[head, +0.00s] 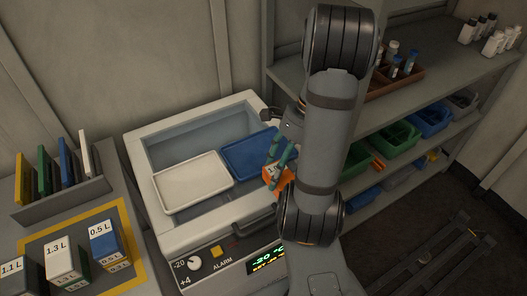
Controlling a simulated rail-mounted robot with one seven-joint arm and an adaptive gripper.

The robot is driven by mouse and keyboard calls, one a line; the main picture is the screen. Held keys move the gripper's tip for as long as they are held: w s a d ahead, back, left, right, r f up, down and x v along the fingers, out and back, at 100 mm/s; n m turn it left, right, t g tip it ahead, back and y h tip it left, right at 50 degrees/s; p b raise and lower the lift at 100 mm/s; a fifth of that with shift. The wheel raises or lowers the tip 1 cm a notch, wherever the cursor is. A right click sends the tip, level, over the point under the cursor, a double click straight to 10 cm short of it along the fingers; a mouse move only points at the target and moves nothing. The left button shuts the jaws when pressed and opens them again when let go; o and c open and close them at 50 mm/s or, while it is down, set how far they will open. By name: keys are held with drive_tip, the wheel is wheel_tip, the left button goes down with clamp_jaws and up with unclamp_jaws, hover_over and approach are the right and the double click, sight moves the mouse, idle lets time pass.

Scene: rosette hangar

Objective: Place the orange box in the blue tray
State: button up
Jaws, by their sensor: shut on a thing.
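The orange box (271,177) has a white label on its top and is partly hidden by my arm. My gripper (277,160) has greenish fingers and is shut on the orange box. It holds the box near the front right edge of the blue tray (246,152). From this view I cannot tell how high the box is above the tray. The blue tray lies inside an open chest on the right; its right part is hidden by my gripper and arm.
A white tray (192,181) lies left of the blue one in the grey chest (147,146). The chest front has a dial and a display (265,258). Boxes with volume labels (65,262) stand on the left bench. A shelf (446,88) with bins and bottles stands at right.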

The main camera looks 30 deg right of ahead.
drive_tip(key=w+d+p, duration=0.2)
drive_tip(key=w, duration=0.3)
drive_tip(key=w+d+p, duration=0.2)
drive_tip(key=w, duration=0.3)
drive_tip(key=w+d+p, duration=0.2)
drive_tip(key=w, duration=0.4)
drive_tip(key=shift+w, duration=0.1)
drive_tip(key=shift+f+p, duration=0.5)
drive_tip(key=shift+f, duration=1.25)
drive_tip(key=shift+f, duration=0.2)
drive_tip(key=o, duration=1.3)
drive_tip(key=shift+r, duration=0.1)
drive_tip(key=shift+b+v, duration=0.4)
drive_tip(key=shift+v, duration=3.45)
